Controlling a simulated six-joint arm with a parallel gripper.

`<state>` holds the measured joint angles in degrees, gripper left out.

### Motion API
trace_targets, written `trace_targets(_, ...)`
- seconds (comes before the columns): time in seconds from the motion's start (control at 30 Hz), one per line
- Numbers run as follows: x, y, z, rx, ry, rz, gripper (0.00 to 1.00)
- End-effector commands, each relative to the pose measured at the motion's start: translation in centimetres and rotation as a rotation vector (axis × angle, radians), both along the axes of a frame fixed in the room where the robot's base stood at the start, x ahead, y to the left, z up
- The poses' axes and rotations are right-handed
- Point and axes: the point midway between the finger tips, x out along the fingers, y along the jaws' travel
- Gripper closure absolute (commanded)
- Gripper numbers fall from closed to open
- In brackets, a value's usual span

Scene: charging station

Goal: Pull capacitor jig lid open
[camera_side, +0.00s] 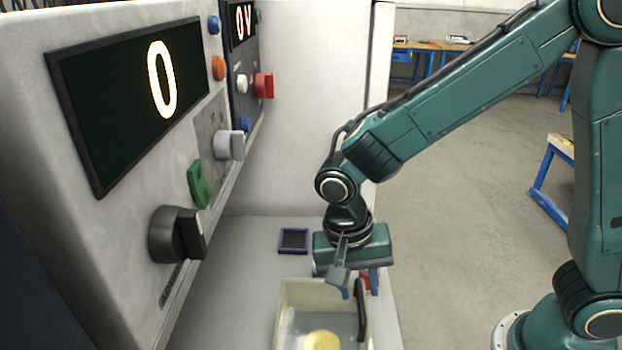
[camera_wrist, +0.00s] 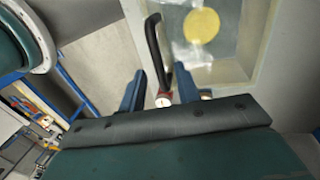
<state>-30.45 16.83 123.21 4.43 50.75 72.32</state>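The capacitor jig (camera_side: 281,308) is a pale box at the bottom of the side view, cut off by the frame edge. Its see-through lid (camera_side: 345,328) looks closed, with a yellow disc (camera_side: 322,340) under it. A black bar handle (camera_side: 361,312) stands along its right side. My gripper (camera_side: 360,290) is over the handle's far end. In the wrist view my gripper (camera_wrist: 160,74) has its two blue fingers apart, with the lower end of the black handle (camera_wrist: 153,40) between them. I cannot tell whether either finger touches it.
A red part with a white round face (camera_wrist: 164,100) sits by the handle's end, close to the fingers. A purple-framed square (camera_side: 293,240) lies behind the jig. The control panel with knobs (camera_side: 178,234) stands at the left.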

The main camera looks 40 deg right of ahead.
Motion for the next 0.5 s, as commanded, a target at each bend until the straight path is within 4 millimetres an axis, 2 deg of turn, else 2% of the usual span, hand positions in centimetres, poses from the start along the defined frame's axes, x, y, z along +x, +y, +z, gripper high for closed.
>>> trace_targets(0.13, 0.00, 0.00, 0.01, 0.000, 0.000, 0.000, 0.69)
trace_targets(0.3, 0.00, 0.02, 0.02, 0.000, 0.000, 0.000, 1.00)
trace_targets(0.5, 0.00, 0.01, 0.03, 0.000, 0.000, 0.001, 1.00)
